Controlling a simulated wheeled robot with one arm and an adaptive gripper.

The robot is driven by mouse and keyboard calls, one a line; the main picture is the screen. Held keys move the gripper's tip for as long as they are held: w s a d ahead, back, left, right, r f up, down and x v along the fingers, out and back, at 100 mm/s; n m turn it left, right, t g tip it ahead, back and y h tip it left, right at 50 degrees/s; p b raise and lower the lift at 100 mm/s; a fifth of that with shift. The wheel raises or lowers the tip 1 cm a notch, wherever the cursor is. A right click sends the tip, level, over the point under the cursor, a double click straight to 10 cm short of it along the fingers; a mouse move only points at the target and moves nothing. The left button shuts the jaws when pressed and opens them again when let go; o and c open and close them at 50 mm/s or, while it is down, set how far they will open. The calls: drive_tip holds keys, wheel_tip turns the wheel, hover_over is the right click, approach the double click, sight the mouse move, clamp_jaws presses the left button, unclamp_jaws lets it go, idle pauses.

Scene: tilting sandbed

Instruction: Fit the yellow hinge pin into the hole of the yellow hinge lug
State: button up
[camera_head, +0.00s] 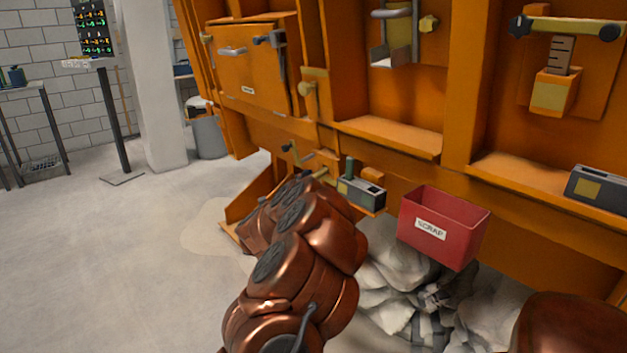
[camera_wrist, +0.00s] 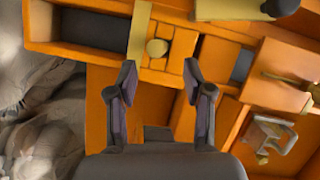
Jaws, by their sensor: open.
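A pale yellow round knob-like end (camera_head: 309,88) sticks out from the orange frame, just right of the closed door panel, below a yellow plate (camera_head: 315,72). In the wrist view the round end (camera_wrist: 157,47) and the plate (camera_wrist: 138,35) lie ahead of my gripper (camera_wrist: 160,68). I cannot tell whether this is the hinge pin, the lug, or both together. My gripper is open, its two dark fingers apart with nothing between them. The round end shows beyond the fingertips, near the middle between them. No lug hole is clearly visible. In the head view my copper arm hides the gripper.
A red scrap bin (camera_head: 430,232) stands right of my arm, with a grey box (camera_head: 361,194) beside it on the frame. Orange ledges and walls surround the work area. Grey rubble (camera_head: 400,290) lies below. The floor at left (camera_head: 130,260) is clear.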

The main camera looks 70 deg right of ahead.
drive_tip(key=shift+w+a+f, duration=0.1)
drive_tip(key=shift+w+a, duration=0.1)
drive_tip(key=shift+a, duration=1)
drive_tip(key=shift+w+a+f, duration=0.1)
drive_tip(key=shift+w+a, duration=0.05)
drive_tip(key=shift+a, duration=1.05)
drive_tip(key=shift+c, duration=0.2)
